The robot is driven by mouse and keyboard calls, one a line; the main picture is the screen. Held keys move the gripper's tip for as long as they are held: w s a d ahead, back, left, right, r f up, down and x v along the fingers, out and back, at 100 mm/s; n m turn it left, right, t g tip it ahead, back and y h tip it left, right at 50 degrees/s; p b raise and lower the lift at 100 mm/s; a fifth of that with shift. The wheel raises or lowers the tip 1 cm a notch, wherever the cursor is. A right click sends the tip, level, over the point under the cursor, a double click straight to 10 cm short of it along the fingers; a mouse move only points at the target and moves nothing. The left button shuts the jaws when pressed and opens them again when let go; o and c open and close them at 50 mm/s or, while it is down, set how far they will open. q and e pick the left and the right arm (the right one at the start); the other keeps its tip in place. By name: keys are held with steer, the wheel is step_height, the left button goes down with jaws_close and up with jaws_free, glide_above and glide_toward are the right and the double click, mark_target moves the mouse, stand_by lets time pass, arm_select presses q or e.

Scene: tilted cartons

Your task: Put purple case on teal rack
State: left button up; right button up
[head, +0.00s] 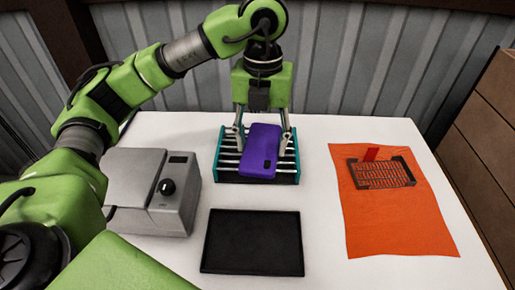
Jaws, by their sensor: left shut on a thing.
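The case covers the middle of the rack. I cannot tell whether the case touches the slats. My right gripper is not in view.
A grey appliance with a black knob (152,192) stands left of the rack. A black tray (251,242) lies in front. An orange cloth (372,228) on the right bears a dark slotted holder (381,173) with a red item. A corrugated wall is behind.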

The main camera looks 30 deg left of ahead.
mark_target(259, 127)
arm_select(q)
steer(key=shift+w+r+n, duration=0.15)
steer(key=shift+w+n, duration=0.05)
steer(key=shift+n, duration=0.5)
steer(key=w+a+f, duration=0.1)
steer(key=w, duration=0.1)
steer(key=w+a+f, duration=0.1)
steer(key=w+a, duration=0.1)
steer(key=w+a+f+p, duration=0.1)
steer(key=w+f, duration=0.1)
steer(key=w, duration=0.1)
steer(key=shift+w+a, duration=0.1)
steer(key=shift+a, duration=0.15)
steer(key=w+f, duration=0.1)
steer(key=w+a+f, duration=0.1)
steer(key=f, duration=0.1)
steer(key=w+a+f, duration=0.1)
steer(key=shift+w+a+f+p, duration=0.1)
steer(key=shift+w+f+p, duration=0.15)
steer(key=shift+w+p, duration=0.1)
steer(key=shift+w+a+f, duration=0.15)
steer(key=shift+f, duration=0.1)
steer(key=f, duration=0.1)
steer(key=f+p, duration=0.1)
steer(key=f, duration=0.1)
steer(key=shift+w+a+p, duration=0.15)
steer(key=shift+w+p, duration=0.1)
steer(key=shift+p, duration=0.1)
steer(key=shift+f, duration=0.5)
steer(key=shift+f, duration=0.1)
